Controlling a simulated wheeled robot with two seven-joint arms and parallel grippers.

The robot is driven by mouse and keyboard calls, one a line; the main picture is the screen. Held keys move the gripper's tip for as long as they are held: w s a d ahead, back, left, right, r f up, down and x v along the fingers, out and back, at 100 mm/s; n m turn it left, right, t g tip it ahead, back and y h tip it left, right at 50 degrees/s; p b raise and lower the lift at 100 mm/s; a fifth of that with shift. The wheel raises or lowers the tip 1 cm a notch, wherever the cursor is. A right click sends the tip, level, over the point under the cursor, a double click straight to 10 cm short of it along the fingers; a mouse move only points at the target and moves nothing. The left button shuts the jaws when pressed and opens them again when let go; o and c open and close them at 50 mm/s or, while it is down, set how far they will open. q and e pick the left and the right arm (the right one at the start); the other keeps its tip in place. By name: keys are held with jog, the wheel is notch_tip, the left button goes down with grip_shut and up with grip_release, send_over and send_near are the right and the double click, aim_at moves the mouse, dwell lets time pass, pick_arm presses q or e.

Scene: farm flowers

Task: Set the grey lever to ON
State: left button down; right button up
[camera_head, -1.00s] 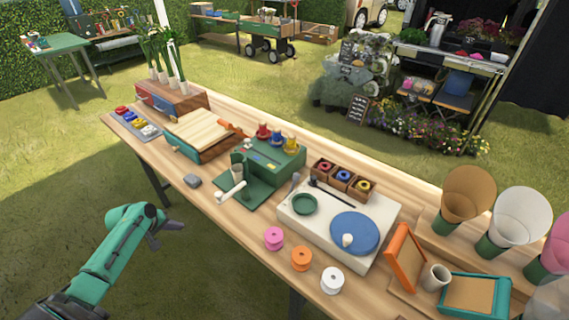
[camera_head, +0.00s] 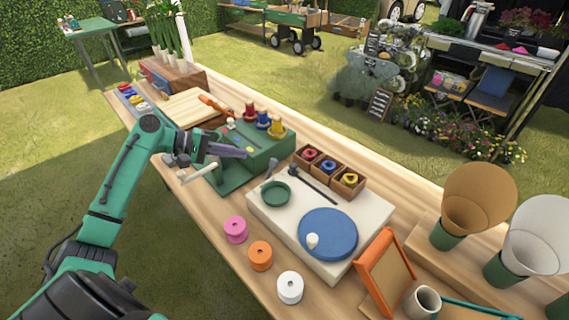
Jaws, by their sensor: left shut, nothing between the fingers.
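A small grey upright lever-like piece (camera_head: 271,167) stands at the left edge of the white board (camera_head: 262,212), behind a dark green round dish (camera_head: 276,193). I cannot read any ON marking. A green box-like machine (camera_head: 265,150) with small coloured labels stands left of the board. My left gripper (camera_head: 243,153) is shut and empty. It reaches in over the machine's front part and hides some of it. Its fingertips point right and appear a short way left of the grey piece. I cannot tell whether they touch the machine. My right gripper is out of view.
Red, blue and yellow spools (camera_head: 264,119) stand at the machine's back. A white-handled crank (camera_head: 196,171) sticks out below my left wrist. Pink, orange and white spools (camera_head: 260,256) line the table's front edge. Wooden boxes (camera_head: 327,171) stand behind the board.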

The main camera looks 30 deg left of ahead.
aim_at(269, 175)
pick_arm(q)
jog(key=p+x, duration=0.1)
jog(key=x, duration=0.7)
jog(key=shift+w+d+f, duration=0.2)
jog(key=shift+w, duration=0.05)
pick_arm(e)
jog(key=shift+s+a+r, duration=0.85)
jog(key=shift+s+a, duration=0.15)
pick_arm(q)
jog(key=shift+s+r+p, duration=0.1)
jog(key=shift+p, duration=0.35)
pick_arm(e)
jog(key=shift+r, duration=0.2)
pick_arm(q)
jog(key=shift+s+a, duration=0.1)
jog(key=shift+s, duration=0.05)
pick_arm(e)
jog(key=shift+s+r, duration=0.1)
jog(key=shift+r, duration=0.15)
pick_arm(q)
jog(key=shift+s+a+r+p, duration=0.15)
jog(key=shift+s+r+p, duration=0.15)
jog(key=shift+p, duration=0.6)
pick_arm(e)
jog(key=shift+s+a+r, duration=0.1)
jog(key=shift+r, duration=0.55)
